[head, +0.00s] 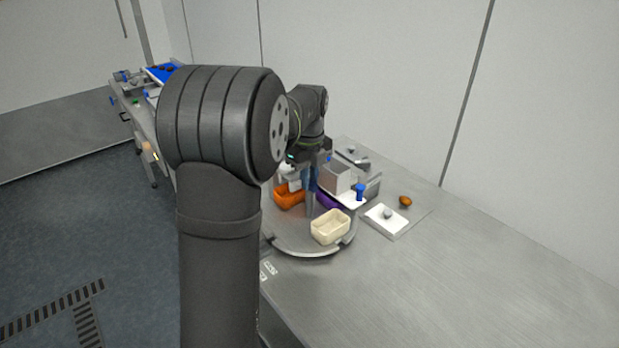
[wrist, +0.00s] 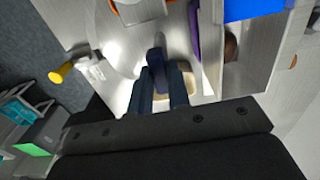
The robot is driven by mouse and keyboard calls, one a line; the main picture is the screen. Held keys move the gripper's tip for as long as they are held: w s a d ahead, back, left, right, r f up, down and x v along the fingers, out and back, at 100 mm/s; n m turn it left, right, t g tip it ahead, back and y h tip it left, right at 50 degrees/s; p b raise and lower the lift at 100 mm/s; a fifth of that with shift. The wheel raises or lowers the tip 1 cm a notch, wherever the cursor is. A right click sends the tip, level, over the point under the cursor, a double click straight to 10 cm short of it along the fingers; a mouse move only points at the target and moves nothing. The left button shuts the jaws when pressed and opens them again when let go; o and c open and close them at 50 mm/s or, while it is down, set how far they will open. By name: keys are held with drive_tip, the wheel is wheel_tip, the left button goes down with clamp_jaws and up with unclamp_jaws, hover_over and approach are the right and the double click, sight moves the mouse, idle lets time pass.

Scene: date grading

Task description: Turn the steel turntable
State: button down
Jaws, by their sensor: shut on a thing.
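The round steel turntable (head: 305,247) lies on the steel bench, partly hidden behind my arm. It carries an orange bin (head: 288,198), a purple bin (head: 328,201) and a cream bin (head: 331,227). My gripper (head: 311,188) points down over the turntable, between the bins. It is shut on an upright post (head: 310,206) that rises from the turntable. In the wrist view the post (wrist: 157,58) shows dark between the two fingers (wrist: 159,82). The turntable plate (wrist: 112,45), orange bin (wrist: 138,14), purple bin (wrist: 194,30) and part of the cream bin (wrist: 188,80) show around it.
Right of the turntable stand a steel box (head: 337,177), a blue-topped item (head: 359,191), and a white tray (head: 379,230) with a grey lump. A brown date (head: 405,200) lies behind the tray. The bench front right (head: 450,270) is clear. A blue conveyor (head: 158,75) stands far left.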

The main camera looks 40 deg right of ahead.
drive_tip(key=c, duration=1.4)
unclamp_jaws()
drive_tip(key=shift+o, duration=0.2)
drive_tip(key=shift+r, duration=0.1)
wheel_tip(320, 180, up, 17)
drive_tip(key=shift+r, duration=0.15)
wheel_tip(320, 180, down, 18)
drive_tip(key=shift+r, duration=0.2)
drive_tip(key=shift+r, duration=0.2)
